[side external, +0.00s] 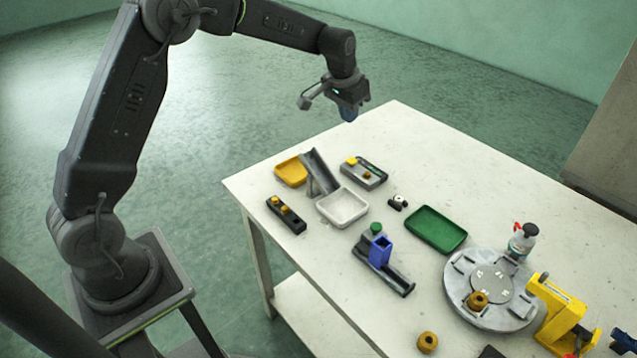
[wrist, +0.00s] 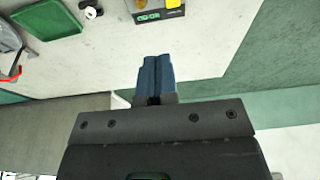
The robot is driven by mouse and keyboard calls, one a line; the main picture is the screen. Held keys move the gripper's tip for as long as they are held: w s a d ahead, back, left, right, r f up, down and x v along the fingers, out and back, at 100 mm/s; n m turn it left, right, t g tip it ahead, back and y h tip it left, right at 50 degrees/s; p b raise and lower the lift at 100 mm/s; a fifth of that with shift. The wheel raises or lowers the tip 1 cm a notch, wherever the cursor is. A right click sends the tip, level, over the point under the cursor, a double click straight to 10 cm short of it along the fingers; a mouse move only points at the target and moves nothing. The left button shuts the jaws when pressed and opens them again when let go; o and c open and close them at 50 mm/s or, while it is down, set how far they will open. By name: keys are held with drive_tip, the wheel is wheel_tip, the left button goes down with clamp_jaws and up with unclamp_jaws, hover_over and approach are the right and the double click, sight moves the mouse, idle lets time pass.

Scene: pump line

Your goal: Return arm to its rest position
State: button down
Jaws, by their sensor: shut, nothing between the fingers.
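My gripper (side external: 348,114) hangs above the far left edge of the white table (side external: 400,130) in the side view, apart from everything on it. In the wrist view its blue fingers (wrist: 155,80) are together with nothing between them. The arm reaches out from its stand at the left, bent at the elbow, with the gripper pointing down.
The table holds a yellow tray (side external: 291,171), a grey chute (side external: 320,172), a white tray (side external: 342,207), a green tray (side external: 436,229), a blue holder (side external: 380,251), a round grey turntable (side external: 490,315), a bottle (side external: 522,242) and a yellow press (side external: 556,310). Space around the gripper is clear.

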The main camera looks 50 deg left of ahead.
drive_tip(key=s+d+r+t, duration=0.1)
drive_tip(key=s+d+r, duration=0.1)
drive_tip(key=s+r, duration=0.5)
drive_tip(key=s+d+r, duration=0.3)
drive_tip(key=s+r, duration=0.2)
drive_tip(key=s, duration=0.4)
drive_tip(key=s+d+f+t, duration=0.1)
drive_tip(key=s+d+f, duration=0.1)
drive_tip(key=s, duration=1.7)
drive_tip(key=shift+t, duration=0.3)
